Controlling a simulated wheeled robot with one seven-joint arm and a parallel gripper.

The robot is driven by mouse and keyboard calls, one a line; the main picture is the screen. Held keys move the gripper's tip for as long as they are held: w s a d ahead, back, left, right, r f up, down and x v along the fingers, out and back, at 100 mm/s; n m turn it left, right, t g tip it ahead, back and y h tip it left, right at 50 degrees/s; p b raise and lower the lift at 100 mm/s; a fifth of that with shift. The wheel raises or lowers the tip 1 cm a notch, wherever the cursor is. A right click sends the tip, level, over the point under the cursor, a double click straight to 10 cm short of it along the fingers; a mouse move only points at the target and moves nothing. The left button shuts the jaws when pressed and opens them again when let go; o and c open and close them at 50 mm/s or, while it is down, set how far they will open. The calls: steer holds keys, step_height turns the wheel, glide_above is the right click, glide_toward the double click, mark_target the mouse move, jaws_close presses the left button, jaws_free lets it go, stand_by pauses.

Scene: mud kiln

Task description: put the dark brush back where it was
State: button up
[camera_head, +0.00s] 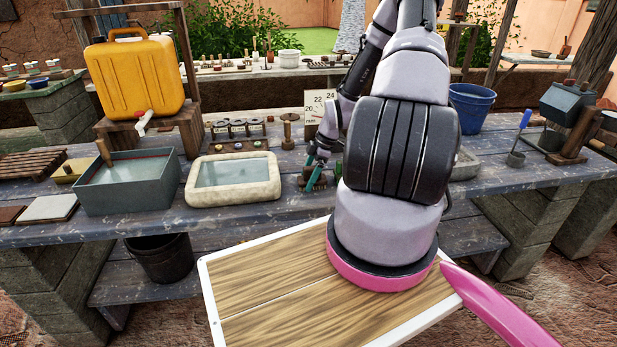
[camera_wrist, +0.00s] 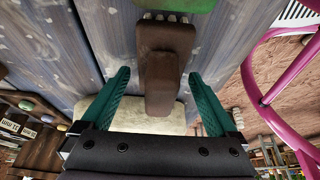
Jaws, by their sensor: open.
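My gripper (camera_wrist: 162,95) is open, with one teal finger on each side of a dark brown wooden piece (camera_wrist: 163,58). In the head view my gripper (camera_head: 313,172) is low over the workbench (camera_head: 285,215), just right of the cream-rimmed basin (camera_head: 233,196). My arm hides part of the bench there.
A grey-green water box (camera_head: 126,196) and a yellow jug (camera_head: 134,78) on a wooden stand are to the left. A blue bucket (camera_head: 471,106) stands right.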

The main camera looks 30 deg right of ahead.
steer(key=s+d+r+m+h, duration=0.1)
steer(key=s+r+m+h, duration=0.1)
steer(key=r, duration=1)
steer(key=s+d+r+m+h, duration=0.1)
steer(key=r+m, duration=0.2)
steer(key=r, duration=0.8)
steer(key=s+a+r+m+t, duration=0.2)
steer(key=s+a+r+m, duration=0.2)
steer(key=r, duration=0.4)
steer(key=s+a+r+m+t, duration=0.2)
steer(key=s+a+r+m, duration=0.3)
steer(key=s+r, duration=0.2)
steer(key=s+a+r+m+t+y, duration=0.1)
steer(key=s+a+r+m, duration=0.4)
steer(key=r, duration=0.5)
steer(key=shift+s+t, duration=0.4)
steer(key=shift+s, duration=0.1)
steer(key=shift+r, duration=0.1)
